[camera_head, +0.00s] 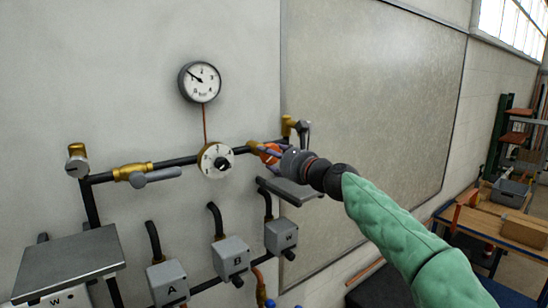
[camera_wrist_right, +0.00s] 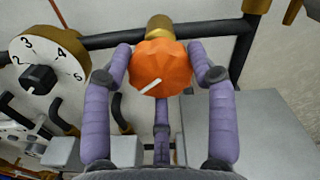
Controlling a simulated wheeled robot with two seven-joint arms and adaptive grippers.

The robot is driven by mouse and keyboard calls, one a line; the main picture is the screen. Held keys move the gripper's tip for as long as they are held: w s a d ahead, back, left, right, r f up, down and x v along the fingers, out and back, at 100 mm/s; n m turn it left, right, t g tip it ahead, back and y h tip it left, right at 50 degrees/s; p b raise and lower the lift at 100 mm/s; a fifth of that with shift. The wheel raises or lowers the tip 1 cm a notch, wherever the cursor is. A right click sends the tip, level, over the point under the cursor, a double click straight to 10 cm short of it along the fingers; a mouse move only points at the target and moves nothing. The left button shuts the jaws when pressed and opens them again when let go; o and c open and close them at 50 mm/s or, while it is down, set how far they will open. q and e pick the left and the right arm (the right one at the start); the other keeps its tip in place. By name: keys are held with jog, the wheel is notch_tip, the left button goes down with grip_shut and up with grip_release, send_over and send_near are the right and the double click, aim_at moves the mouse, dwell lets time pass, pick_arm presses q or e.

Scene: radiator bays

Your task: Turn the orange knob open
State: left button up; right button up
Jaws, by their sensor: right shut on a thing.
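The orange knob (camera_head: 269,153) sits on a brass valve on the black wall pipe, right of the white dial. In the right wrist view the orange knob (camera_wrist_right: 163,70) is faceted, with a white mark pointing to the lower left. My right gripper (camera_head: 265,152) reaches it from the right. In the wrist view the purple fingers of my right gripper (camera_wrist_right: 160,58) are shut on the knob, one on each side. The brass valve (camera_wrist_right: 159,28) shows just behind it. My left gripper is not in view.
A white numbered dial (camera_head: 216,160) is left of the knob, with a round gauge (camera_head: 200,82) above. A grey lever valve (camera_head: 150,176) is farther left. Grey boxes (camera_head: 231,256) and a grey shelf (camera_head: 291,191) lie below the pipe. A workbench (camera_head: 500,222) stands at far right.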

jog(key=shift+s+d+r, duration=0.1)
jog(key=shift+d+r, duration=0.05)
jog(key=shift+r, duration=0.35)
jog(key=o, duration=1.2)
jog(key=shift+c, duration=0.2)
jog(key=shift+f, duration=0.2)
jog(key=shift+f, duration=0.1)
jog(key=v, duration=1.1)
jog(key=shift+s+d, duration=0.15)
jog(key=shift+s, duration=0.25)
